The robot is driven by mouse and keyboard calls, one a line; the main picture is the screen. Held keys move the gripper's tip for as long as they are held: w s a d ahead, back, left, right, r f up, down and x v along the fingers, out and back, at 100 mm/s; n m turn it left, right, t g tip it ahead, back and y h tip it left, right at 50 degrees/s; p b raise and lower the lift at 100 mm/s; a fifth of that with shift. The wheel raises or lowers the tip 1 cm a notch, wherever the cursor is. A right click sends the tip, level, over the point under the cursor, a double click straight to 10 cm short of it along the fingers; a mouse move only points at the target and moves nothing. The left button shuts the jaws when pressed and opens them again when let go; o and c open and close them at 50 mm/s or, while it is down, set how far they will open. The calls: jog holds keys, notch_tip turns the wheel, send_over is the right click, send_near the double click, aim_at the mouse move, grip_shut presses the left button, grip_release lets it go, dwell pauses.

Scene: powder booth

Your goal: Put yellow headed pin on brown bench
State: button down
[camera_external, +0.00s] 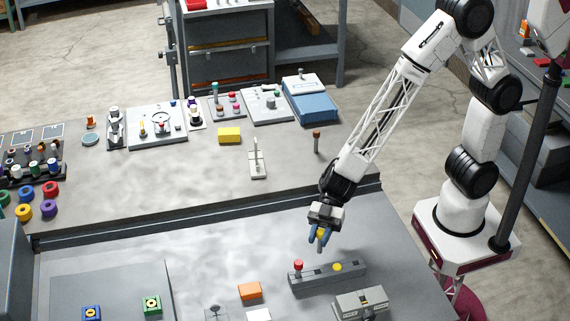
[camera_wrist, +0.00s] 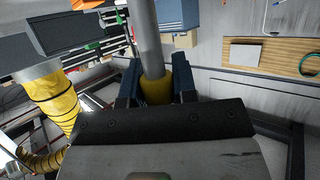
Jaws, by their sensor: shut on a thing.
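My gripper (camera_external: 320,236) is shut on a yellow headed pin, with its blue fingers on either side of the yellow head (camera_external: 321,233). The pin's grey shaft points down, above the grey front table. In the wrist view, the yellow head (camera_wrist: 156,90) sits between the dark blue fingers, and the grey shaft (camera_wrist: 146,38) runs toward the top. A long dark grey block (camera_external: 318,281) below holds a red headed pin (camera_external: 298,266) and another yellow piece (camera_external: 338,267). The brownish-grey bench (camera_external: 200,185) lies behind, beyond a dark raised edge.
On the bench stand a brown-topped pin (camera_external: 316,141), a white upright piece on a plate (camera_external: 257,162), a yellow block (camera_external: 229,135), coloured rings (camera_external: 50,190) and several fixtures at the back. The bench's middle front is clear. An orange block (camera_external: 250,291) and a grey box (camera_external: 361,304) are on the front table.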

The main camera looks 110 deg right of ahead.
jog(key=shift+w+a+f, duration=0.1)
jog(key=shift+w+a, duration=0.1)
jog(key=shift+w, duration=0.5)
jog(key=shift+w+a, duration=0.15)
jog(key=shift+w, duration=0.55)
jog(key=shift+f, duration=1.75)
jog(key=shift+f, duration=0.2)
jog(key=c, duration=0.9)
grip_release()
jog(key=shift+r, duration=0.2)
jog(key=shift+s+d, duration=0.15)
jog(key=v, duration=1.1)
jog(key=shift+s+d+r, duration=0.15)
jog(key=shift+d+r, duration=0.05)
